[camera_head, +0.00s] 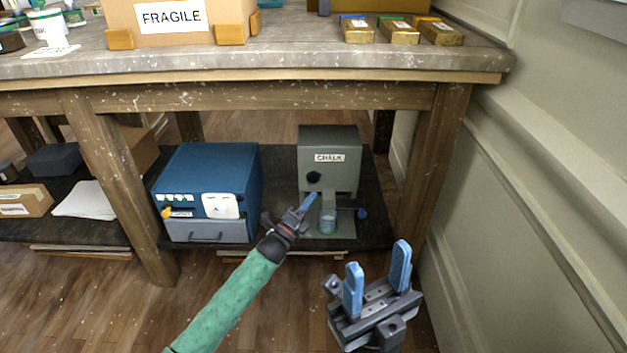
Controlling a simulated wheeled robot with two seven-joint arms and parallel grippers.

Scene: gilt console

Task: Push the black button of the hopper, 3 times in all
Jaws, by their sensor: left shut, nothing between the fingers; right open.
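The hopper (345,148) is a grey box labelled CHALK on the dark lower shelf under the table. Its round black button (313,178) is on the front face, left of the spout. A clear cup (328,221) stands below the spout. My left gripper (313,196) is shut and empty, its blue fingertips just below the button in the picture. I see a small gap there; the depth between them is hard to tell. My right gripper (377,265) is open and empty, in front of the shelf at the lower right.
A blue cabinet (222,172) with a grey drawer stands left of the hopper. A lever with a blue knob (362,213) sticks out at the hopper's right. The table top (290,50) overhangs the shelf, with wooden legs (437,165) at the sides.

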